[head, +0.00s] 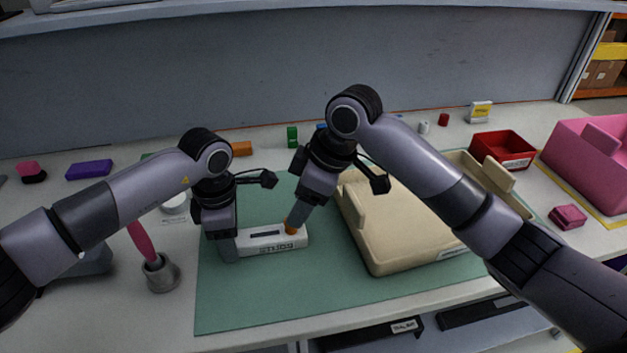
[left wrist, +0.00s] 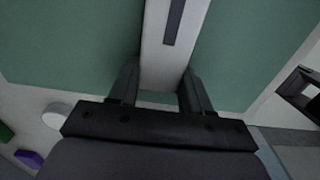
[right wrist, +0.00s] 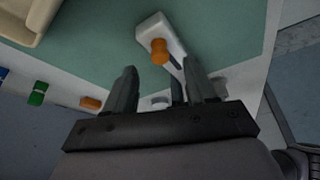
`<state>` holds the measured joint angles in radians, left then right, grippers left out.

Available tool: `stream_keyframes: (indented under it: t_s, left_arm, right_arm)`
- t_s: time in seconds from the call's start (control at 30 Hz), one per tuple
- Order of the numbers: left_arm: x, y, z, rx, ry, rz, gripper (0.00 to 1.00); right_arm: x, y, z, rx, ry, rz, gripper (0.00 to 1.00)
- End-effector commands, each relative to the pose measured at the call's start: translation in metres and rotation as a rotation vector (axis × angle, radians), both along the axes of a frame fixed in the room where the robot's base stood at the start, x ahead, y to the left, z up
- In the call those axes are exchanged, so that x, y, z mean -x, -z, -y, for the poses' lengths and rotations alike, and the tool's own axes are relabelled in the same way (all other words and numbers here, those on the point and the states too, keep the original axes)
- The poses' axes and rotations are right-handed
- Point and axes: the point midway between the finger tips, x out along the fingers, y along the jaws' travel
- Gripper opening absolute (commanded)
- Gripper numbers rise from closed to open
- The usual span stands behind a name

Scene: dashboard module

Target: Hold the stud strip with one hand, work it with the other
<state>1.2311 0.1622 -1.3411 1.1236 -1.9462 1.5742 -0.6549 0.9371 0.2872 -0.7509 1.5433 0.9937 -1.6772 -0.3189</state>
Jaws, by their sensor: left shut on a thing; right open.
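The stud strip (head: 272,248) is a white block with lettering on its front and a dark slot on top, lying on the green mat. An orange stud (head: 290,228) stands at its right end; it also shows in the right wrist view (right wrist: 158,48). My left gripper (head: 229,250) is shut on the strip's left end, and the left wrist view shows the strip (left wrist: 162,65) between its fingers. My right gripper (head: 299,216) is open, close by the stud, and its fingers hide part of it in the head view. In the right wrist view the stud is beyond the fingertips.
A beige tray (head: 378,262) stands on the mat (head: 235,312) just right of the strip. A grey cup (head: 161,277) with a pink-handled tool (head: 140,238) stands at the left. A red bin (head: 503,158) and a pink bin (head: 580,165) are at the right. The mat's front is clear.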

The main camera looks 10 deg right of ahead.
Motion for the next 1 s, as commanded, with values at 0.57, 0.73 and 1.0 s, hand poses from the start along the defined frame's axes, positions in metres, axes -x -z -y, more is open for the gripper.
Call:
stream_keyframes:
  t_s: [0.57,0.73,1.0]
  left_arm:
    - [0.002,0.003,-0.001,-0.004,0.0,-0.006,0.0]
    - [0.002,0.004,-0.001,-0.004,0.0,-0.006,0.0]
    - [0.002,0.004,-0.001,-0.004,0.0,-0.006,0.0]
  right_arm:
    - [-0.007,0.044,-0.016,0.0,-0.001,0.0,0.56]
    - [-0.007,0.044,-0.017,0.0,-0.001,0.0,0.4]
    - [-0.007,0.043,-0.017,-0.001,-0.001,0.001,0.0]
